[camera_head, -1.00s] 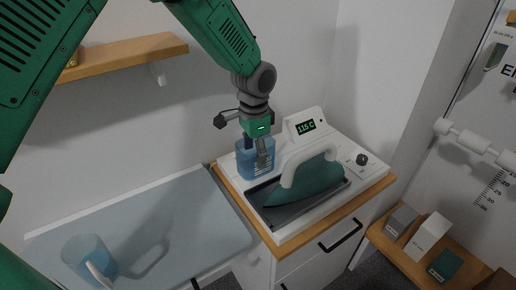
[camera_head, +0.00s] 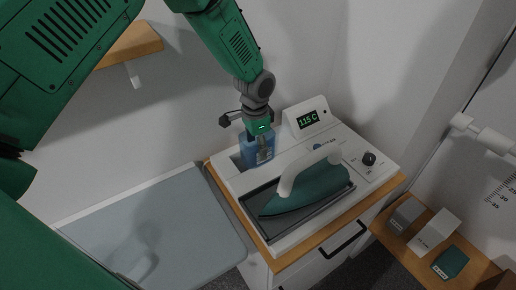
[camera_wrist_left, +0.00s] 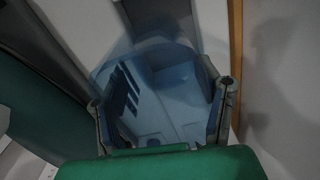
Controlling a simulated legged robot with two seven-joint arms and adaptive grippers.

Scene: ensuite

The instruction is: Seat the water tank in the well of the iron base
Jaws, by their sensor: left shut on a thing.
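The blue see-through water tank (camera_head: 257,153) is between the fingers of my left gripper (camera_head: 262,147), at the back left of the white iron base (camera_head: 290,234). The tank looks roughly upright. A dark strip of the well (camera_head: 237,161) shows just left of it. I cannot tell how deep the tank's bottom sits, as the lower part is hidden. In the left wrist view the tank (camera_wrist_left: 160,75) lies between both fingers of the shut gripper. The green iron (camera_head: 310,190) with a white handle rests on its dark plate, right of the tank. My right gripper is not in view.
A display (camera_head: 308,120) reading 115 C stands behind the iron, with a black knob (camera_head: 369,158) to its right. An ironing board (camera_head: 165,215) is at left. Boxes (camera_head: 433,230) stand on a wooden shelf at right. A wall shelf (camera_head: 130,42) is upper left.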

